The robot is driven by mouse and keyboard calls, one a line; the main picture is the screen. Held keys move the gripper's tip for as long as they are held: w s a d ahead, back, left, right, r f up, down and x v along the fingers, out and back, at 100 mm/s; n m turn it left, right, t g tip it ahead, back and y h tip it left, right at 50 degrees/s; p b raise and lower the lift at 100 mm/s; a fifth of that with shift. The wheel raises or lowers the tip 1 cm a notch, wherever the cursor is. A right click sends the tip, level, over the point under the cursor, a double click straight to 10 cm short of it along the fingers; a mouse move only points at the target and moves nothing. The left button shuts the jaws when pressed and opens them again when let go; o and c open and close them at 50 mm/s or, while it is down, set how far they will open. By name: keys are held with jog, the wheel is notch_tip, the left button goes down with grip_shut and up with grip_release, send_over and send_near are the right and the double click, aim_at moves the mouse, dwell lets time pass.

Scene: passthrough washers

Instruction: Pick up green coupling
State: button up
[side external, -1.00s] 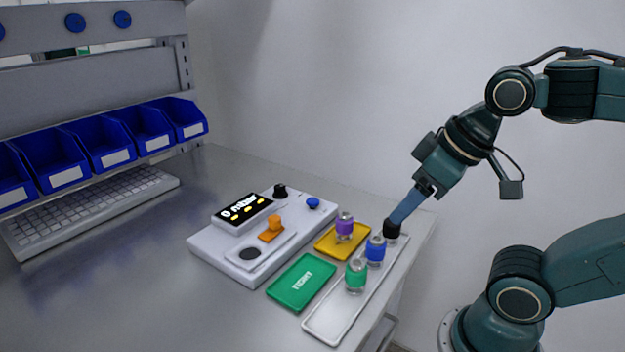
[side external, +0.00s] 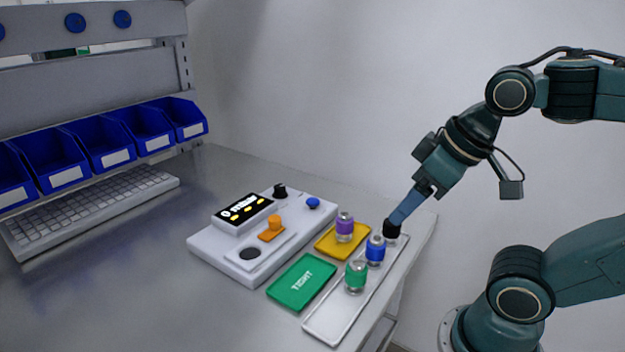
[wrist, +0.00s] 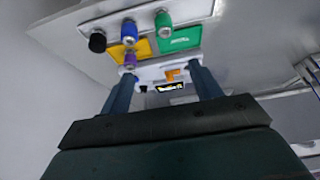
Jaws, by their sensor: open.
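The green coupling (side external: 356,276) stands upright on the white tray (side external: 325,324), at its near part in the side view. It also shows at the top of the wrist view (wrist: 163,24). My gripper (side external: 395,220) overlaps the black coupling (side external: 391,232) in the side view, at the tray's far end. In the wrist view my gripper's two fingers (wrist: 160,76) are spread with nothing between them gripped. The green coupling is apart from the fingers, beyond the blue coupling (side external: 375,250) as seen from the gripper in the side view.
A purple-banded coupling (side external: 345,228) stands on a yellow pad (side external: 327,243). A green pad (side external: 302,283) with white lettering lies left of the tray. A white device (side external: 212,245) with a display stands further left. Blue bins (side external: 106,158) and a keyboard (side external: 90,212) are at the back left.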

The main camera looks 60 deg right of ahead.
jog(key=n+g, duration=0.6)
jog(key=n, duration=0.6)
send_over(357, 262)
jog(key=shift+w+a+f, duration=0.1)
jog(key=shift+w+f, duration=0.1)
jog(key=shift+f, duration=1.3)
jog(key=shift+f, duration=0.15)
jog(key=shift+f, duration=4.2)
jog(key=shift+s+f, duration=0.15)
jog(key=shift+f, duration=1.15)
jog(key=shift+s+f, duration=0.1)
jog(key=shift+f, duration=1.15)
jog(key=shift+c, duration=0.2)
